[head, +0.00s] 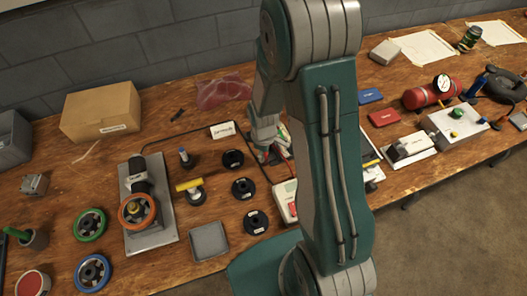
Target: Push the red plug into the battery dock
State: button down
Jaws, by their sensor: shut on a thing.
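My gripper (271,152) is low over the workbench, partly hidden by my own arm. It is shut, and a small bit of red shows at its fingertips, which I take to be the red plug (266,156). The plug's shape and tip are too small and too hidden to tell. A pale box with a red patch (288,200) stands just in front of the gripper, its right side cut off by my arm. It may be the battery dock, but I cannot tell. I cannot tell whether the plug touches anything.
Several black discs (243,188) lie left of the gripper, near a yellow-handled valve (190,187). A white label sign (223,130) stands behind, with a dark cable nearby. A grey tray (208,241) is in front. A red extinguisher (432,93) lies at right.

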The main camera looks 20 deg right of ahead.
jog(key=shift+f, duration=0.3)
jog(key=shift+c, duration=2.1)
grip_release()
notch_tip(320, 180, up, 12)
jog(key=shift+f, duration=0.1)
jog(key=shift+w, duration=0.1)
jog(key=s+a+r+m+t, duration=0.1)
jog(key=s+r+m+t, duration=0.1)
jog(key=s+r+m, duration=0.2)
jog(key=s+r+m+t, duration=0.3)
jog(key=s+r+m, duration=0.2)
jog(key=s+r, duration=0.6)
notch_tip(320, 180, up, 5)
jog(key=shift+a+r+t, duration=0.15)
jog(key=shift+a+t, duration=0.15)
jog(key=shift+a, duration=0.05)
